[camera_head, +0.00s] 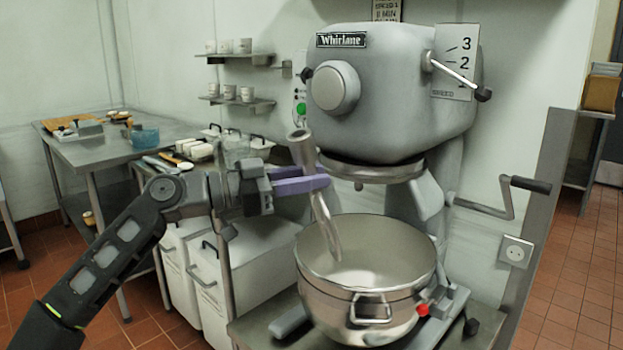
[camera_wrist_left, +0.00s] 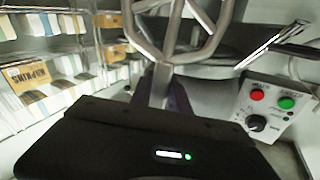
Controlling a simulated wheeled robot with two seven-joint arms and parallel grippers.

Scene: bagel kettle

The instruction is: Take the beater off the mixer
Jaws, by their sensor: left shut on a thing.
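The grey mixer (camera_head: 388,95) stands at the centre right, with a bare round hub under its head. The metal beater (camera_head: 304,152) is apart from the hub, to its left, and is tilted with its upper end to the left. Its lower end reaches down over the steel bowl (camera_head: 330,288) near the left rim. My left gripper (camera_head: 318,184), with purple fingers, is shut on the beater's shaft. In the left wrist view the beater (camera_wrist_left: 160,84) rises in front of the gripper, and its open frame shows at the top. My right gripper is not in view.
A crank handle (camera_head: 507,205) sticks out at the mixer's right. A speed lever (camera_head: 460,76) is on its head. White bins (camera_head: 205,285) stand below my left arm. A steel table (camera_head: 95,152) with food and containers is behind. The wrist view shows a button panel (camera_wrist_left: 268,112).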

